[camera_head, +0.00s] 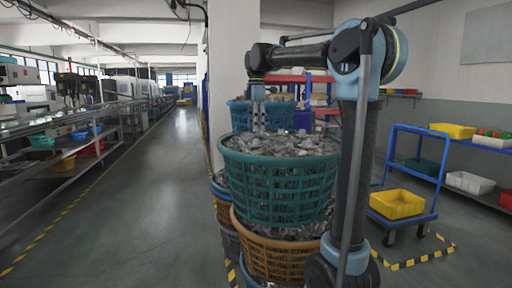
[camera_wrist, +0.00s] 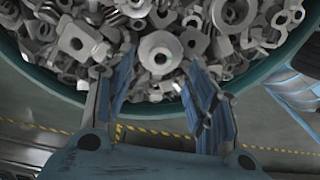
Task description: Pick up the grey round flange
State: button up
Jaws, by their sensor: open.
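A grey round flange (camera_wrist: 160,53) with a central hole lies on top of heaped metal parts in the wrist view. It sits just beyond my gripper (camera_wrist: 158,76), roughly centred between the two blue fingers. My gripper is open, with nothing between its fingers. The head view shows my gripper (camera_head: 258,117) pointing down over the rear part of a teal basket (camera_head: 275,190) full of metal parts. The flange cannot be picked out in the head view. The basket's rim (camera_wrist: 255,76) shows in the wrist view, and my fingers cross it.
Similar washers, nuts and plates surround the flange closely, including another round ring (camera_wrist: 230,12). An orange basket (camera_head: 270,257) stands beneath the teal one. A blue basket (camera_head: 262,115) is behind, beside a white pillar (camera_head: 234,70). The aisle (camera_head: 165,190) at left is free.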

aim_at(256, 142)
jog(key=shift+f, duration=2.75)
jog(key=shift+c, duration=0.5)
grip_shut()
